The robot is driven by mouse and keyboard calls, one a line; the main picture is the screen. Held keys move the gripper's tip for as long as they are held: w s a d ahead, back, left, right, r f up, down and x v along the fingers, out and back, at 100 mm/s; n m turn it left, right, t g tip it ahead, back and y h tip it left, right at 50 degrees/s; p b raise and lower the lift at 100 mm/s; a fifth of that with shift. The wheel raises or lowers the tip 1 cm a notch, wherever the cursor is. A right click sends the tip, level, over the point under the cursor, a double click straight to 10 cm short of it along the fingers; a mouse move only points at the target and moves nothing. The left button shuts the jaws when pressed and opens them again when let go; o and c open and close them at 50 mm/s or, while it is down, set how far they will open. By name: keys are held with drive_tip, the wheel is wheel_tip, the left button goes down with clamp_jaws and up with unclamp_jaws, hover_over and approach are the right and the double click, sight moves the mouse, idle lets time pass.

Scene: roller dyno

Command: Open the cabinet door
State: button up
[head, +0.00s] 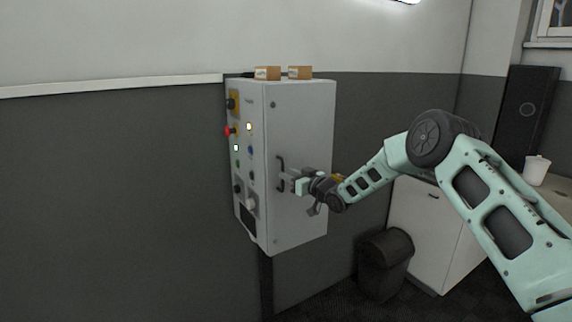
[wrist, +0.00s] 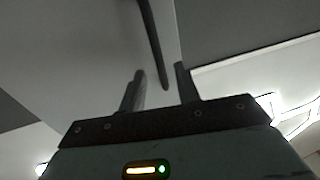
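The grey cabinet (head: 300,130) hangs on the wall, and its door looks shut. A dark vertical handle (head: 281,163) is on the door's left part. My gripper (head: 284,183) is at the handle's lower end in the head view. In the wrist view, my gripper (wrist: 160,86) has its two dark fingers apart. The handle (wrist: 153,45) comes down from the top, and its end shows between the fingertips, nearer the right finger. I see no clear contact, and the exact depth cannot be told.
Two small cardboard boxes (head: 267,73) (head: 300,73) sit on top of the cabinet. Its left face carries lamps, knobs and a red button (head: 230,131). A dark bin (head: 385,262) and a white counter (head: 425,225) with a white cup (head: 536,170) stand to the right.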

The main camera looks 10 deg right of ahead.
drive_tip(key=shift+p+x, duration=0.4)
drive_tip(key=shift+x, duration=0.9)
clamp_jaws()
drive_tip(key=shift+d, duration=0.15)
